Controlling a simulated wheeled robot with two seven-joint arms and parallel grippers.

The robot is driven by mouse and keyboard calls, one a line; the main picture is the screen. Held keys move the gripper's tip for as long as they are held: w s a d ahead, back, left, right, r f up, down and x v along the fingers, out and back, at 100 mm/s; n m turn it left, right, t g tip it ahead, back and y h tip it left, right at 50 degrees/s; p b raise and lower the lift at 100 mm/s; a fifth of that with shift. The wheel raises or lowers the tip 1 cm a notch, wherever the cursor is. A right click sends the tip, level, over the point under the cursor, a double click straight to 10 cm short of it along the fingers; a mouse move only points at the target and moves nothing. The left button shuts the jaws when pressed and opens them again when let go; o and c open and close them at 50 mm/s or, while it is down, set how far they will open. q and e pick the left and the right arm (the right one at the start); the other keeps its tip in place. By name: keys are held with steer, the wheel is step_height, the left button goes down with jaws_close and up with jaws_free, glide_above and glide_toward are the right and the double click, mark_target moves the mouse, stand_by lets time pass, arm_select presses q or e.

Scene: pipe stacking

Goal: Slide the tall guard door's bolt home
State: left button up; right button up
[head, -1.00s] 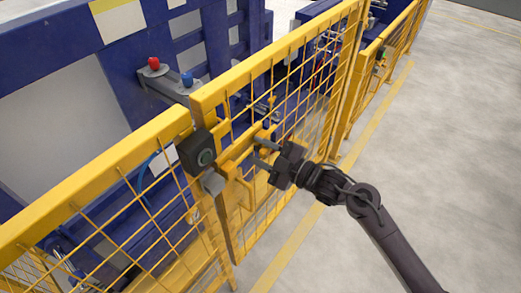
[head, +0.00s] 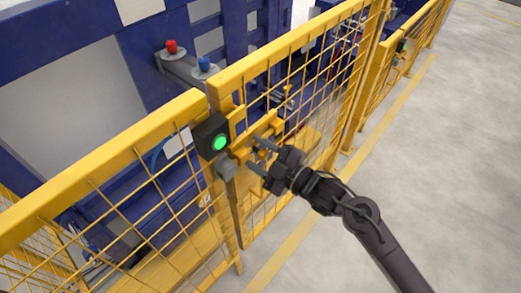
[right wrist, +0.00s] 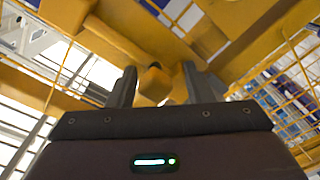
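The tall yellow mesh guard door (head: 300,95) stands in line with the fence panel, closed or nearly so. Its yellow bolt (head: 268,130) lies along the door beside a black lock box (head: 207,137), whose round lamp (head: 219,143) glows green. The bolt's end at the box is partly hidden. My right gripper (head: 256,155) is open at the bolt. In the right wrist view, its two fingers stand apart on either side of a yellow knob (right wrist: 154,82), with gaps visible. My left gripper is not in view.
A yellow mesh fence panel (head: 110,165) runs to the left of the door. Behind it stands a blue machine with a red button (head: 171,47) and a blue button (head: 204,64). The grey floor (head: 455,150) at right is clear.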

mark_target(264, 159)
steer(key=shift+s+d+f, duration=0.1)
steer(key=shift+d+f, duration=0.05)
steer(key=shift+d, duration=0.1)
steer(key=b+v, duration=0.2)
steer(key=v, duration=0.4)
steer(key=shift+s+d, duration=0.15)
steer(key=shift+s, duration=0.1)
steer(key=shift+s+d, duration=0.2)
steer(key=shift+d, duration=0.15)
